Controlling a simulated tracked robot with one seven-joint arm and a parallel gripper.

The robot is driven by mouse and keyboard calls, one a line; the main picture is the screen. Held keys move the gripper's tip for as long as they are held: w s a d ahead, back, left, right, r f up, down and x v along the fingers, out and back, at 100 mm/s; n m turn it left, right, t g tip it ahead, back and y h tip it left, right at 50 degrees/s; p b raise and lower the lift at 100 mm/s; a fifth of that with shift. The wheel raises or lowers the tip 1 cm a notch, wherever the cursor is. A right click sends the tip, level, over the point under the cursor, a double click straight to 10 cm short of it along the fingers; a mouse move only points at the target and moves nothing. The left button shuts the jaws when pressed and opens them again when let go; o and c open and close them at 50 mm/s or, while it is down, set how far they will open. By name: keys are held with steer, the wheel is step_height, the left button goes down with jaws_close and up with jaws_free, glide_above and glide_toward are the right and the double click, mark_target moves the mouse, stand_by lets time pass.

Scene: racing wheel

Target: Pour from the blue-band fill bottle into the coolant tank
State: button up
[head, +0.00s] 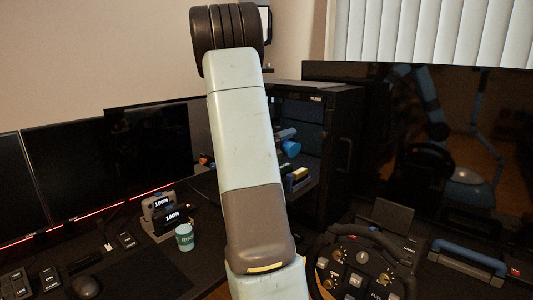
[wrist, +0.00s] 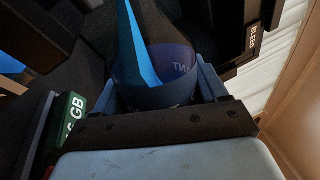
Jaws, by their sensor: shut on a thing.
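In the wrist view my gripper (wrist: 165,88) is shut on a dark blue, round, cup-like thing (wrist: 150,98), which I take to be the blue-band fill bottle. Part of its lettering, "ANT", shows on the right side. A bright blue strip (wrist: 140,45) rises from within its outline; I cannot tell what it is. I cannot make out the coolant tank for sure, nor any liquid.
A green part marked "GB" (wrist: 72,118) lies close left of my gripper. In the head view, monitors (head: 150,150), a teal cup (head: 184,237) and a racing wheel (head: 360,268) stand around my arm.

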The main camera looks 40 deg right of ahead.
steer(key=shift+n+p, duration=0.45)
steer(key=shift+n, duration=0.45)
stand_by(1.1)
steer(key=shift+r+n+t+p, duration=0.4)
steer(key=shift+r+n, duration=0.15)
steer(key=shift+n, duration=0.05)
stand_by(1.0)
